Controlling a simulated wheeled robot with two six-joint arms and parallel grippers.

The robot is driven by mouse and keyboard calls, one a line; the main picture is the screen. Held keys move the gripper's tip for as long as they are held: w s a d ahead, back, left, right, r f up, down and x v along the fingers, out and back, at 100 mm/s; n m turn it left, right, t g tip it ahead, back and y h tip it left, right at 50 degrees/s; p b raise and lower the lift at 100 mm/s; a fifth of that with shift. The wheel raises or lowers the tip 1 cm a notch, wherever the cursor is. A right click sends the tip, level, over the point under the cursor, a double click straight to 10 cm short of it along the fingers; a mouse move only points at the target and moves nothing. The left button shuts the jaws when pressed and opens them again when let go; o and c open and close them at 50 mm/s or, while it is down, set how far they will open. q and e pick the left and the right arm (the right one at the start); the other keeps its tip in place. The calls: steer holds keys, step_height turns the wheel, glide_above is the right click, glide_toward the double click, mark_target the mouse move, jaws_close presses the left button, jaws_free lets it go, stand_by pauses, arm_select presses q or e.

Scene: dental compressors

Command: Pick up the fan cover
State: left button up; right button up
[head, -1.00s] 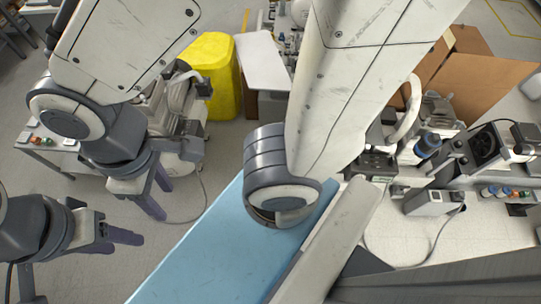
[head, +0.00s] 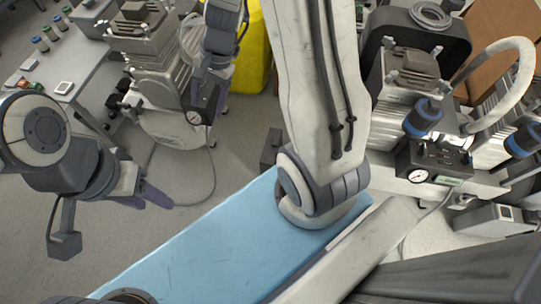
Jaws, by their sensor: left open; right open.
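I cannot pick out the fan cover for certain. A black, rounded housing (head: 449,40) stands behind the right compressor at the upper right and may be a fan part. My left gripper (head: 155,199) is open and empty over the floor at the left, below the left compressor. My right gripper (head: 212,98) is at the upper middle, with its dark fingers pointing down beside the left compressor's gauge. It seems to hold nothing, but its fingertips overlap the dark gauge block in the picture, so I cannot tell whether they touch.
The left compressor (head: 150,65) stands beside a grey table (head: 70,55) with buttons and small jars. The right compressor (head: 405,85) has a gauge block (head: 418,176) in front. A yellow bin (head: 254,62) and cardboard boxes (head: 505,30) stand behind. A hose crosses the floor.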

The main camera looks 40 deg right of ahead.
steer(key=w+d+f+m+t+b, duration=0.1)
steer(key=d+f+m+b, duration=0.4)
steer(key=f, duration=0.5)
steer(key=w+d+f+m+t+b, duration=0.1)
steer(key=w+d+f+m+b, duration=0.15)
steer(key=d+f+b, duration=0.4)
steer(key=m+h+b, duration=0.1)
steer(key=m+b, duration=0.6)
steer(key=m, duration=0.2)
glide_toward(275, 143)
steer(key=shift+t, duration=0.4)
steer(key=b+x, duration=0.2)
steer(key=x, duration=0.1)
steer(key=b+x, duration=0.2)
steer(key=x, duration=0.1)
steer(key=b+x, duration=0.3)
steer(key=shift+s+f, duration=0.2)
steer(key=shift+s, duration=0.1)
arm_select(q)
step_height(275, 143, down, 28)
steer(key=shift+f, duration=0.15)
arm_select(e)
steer(key=shift+r, duration=0.1)
jaws_close()
